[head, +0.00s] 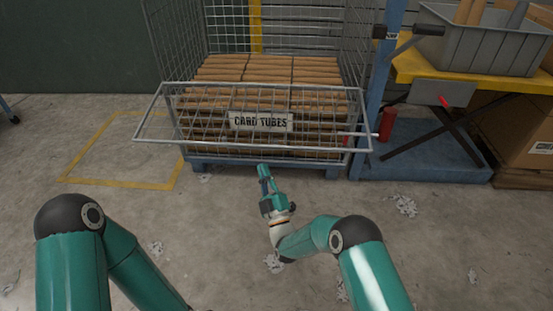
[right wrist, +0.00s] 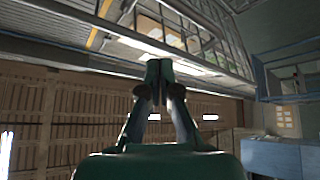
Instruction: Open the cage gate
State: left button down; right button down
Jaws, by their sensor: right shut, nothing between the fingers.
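The wire cage (head: 357,60) holds stacked brown card tubes (head: 265,68). Its mesh gate (head: 335,123) shows across the front as a grey frame, tilted outward towards me, its lower bar nearer than its upper bar. A "CARD TUBES" sign (head: 261,122) shows at the front. My right gripper (head: 263,172) is shut and empty, low in front of the gate and apart from it in the head view. In the right wrist view its closed fingers (right wrist: 159,70) point up near a pale bar and mesh; contact cannot be told. My left gripper is out of view.
A blue post (head: 384,75) stands right of the cage. Beyond it are a yellow-topped table (head: 475,77) with a grey bin (head: 480,45), and a red cylinder (head: 387,123). Paper scraps (head: 404,205) lie on the open concrete floor. Yellow floor lines (head: 90,148) lie to the left.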

jog(key=s+d+f+n+h+p, duration=0.25)
jog(key=n+h, duration=0.25)
jog(key=n, duration=0.6)
jog(key=s+d+f+n+h+p, duration=0.15)
jog(key=f+n+h, duration=0.25)
jog(key=n, duration=0.7)
jog(key=w+r+b, duration=0.4)
jog(key=w+r, duration=0.3)
jog(key=w, duration=0.2)
jog(key=shift+a+r, duration=0.2)
jog(key=shift+r, duration=0.15)
